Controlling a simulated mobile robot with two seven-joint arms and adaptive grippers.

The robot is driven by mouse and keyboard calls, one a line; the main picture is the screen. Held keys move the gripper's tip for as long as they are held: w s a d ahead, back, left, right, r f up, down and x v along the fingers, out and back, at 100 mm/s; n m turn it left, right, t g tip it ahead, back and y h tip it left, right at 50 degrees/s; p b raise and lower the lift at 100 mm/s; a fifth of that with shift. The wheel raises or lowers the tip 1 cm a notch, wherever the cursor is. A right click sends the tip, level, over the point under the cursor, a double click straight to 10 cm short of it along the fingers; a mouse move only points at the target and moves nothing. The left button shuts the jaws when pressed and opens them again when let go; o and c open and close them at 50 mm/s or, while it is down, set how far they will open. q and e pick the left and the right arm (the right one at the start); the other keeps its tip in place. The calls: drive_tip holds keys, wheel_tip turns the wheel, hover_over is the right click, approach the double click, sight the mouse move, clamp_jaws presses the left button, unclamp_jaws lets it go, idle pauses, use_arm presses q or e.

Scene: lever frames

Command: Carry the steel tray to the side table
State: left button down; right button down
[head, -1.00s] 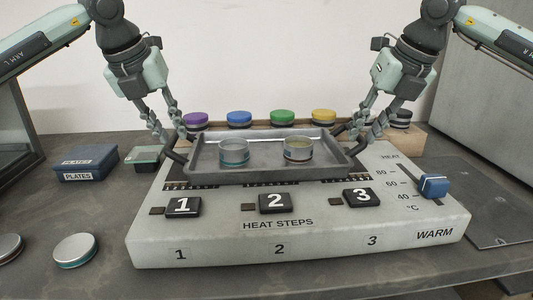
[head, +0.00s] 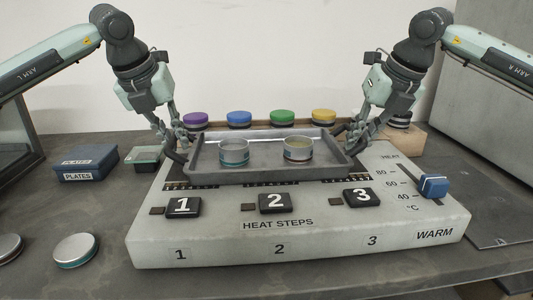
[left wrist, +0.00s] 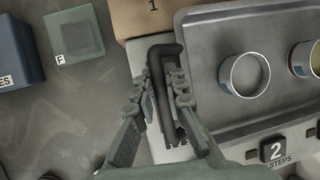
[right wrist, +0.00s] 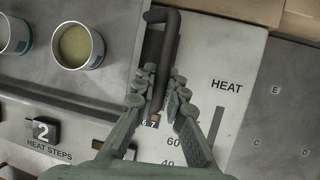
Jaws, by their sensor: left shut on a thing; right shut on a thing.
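The grey steel tray (head: 270,174) rests on the heating unit, with a dark handle at each end. On it stand two round dishes, a left one (head: 234,151) and a right one (head: 298,149) with yellowish contents. My left gripper (head: 178,148) is shut on the left handle, whose dark bar (left wrist: 156,95) runs between its fingers in the left wrist view. My right gripper (head: 353,148) is shut on the right handle, whose bar (right wrist: 168,55) shows between its fingers in the right wrist view. I cannot make out a side table.
The heating unit (head: 300,250) has numbered black blocks and a blue slider (head: 433,186). Behind the tray stand purple, blue, green and yellow-lidded dishes. A blue plates box (head: 87,163) and a loose dish (head: 75,250) are at left. A flat dark plate (head: 490,205) lies at right.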

use_arm(q)
drive_tip(key=shift+r, duration=0.2)
use_arm(e)
drive_tip(key=shift+r, duration=0.2)
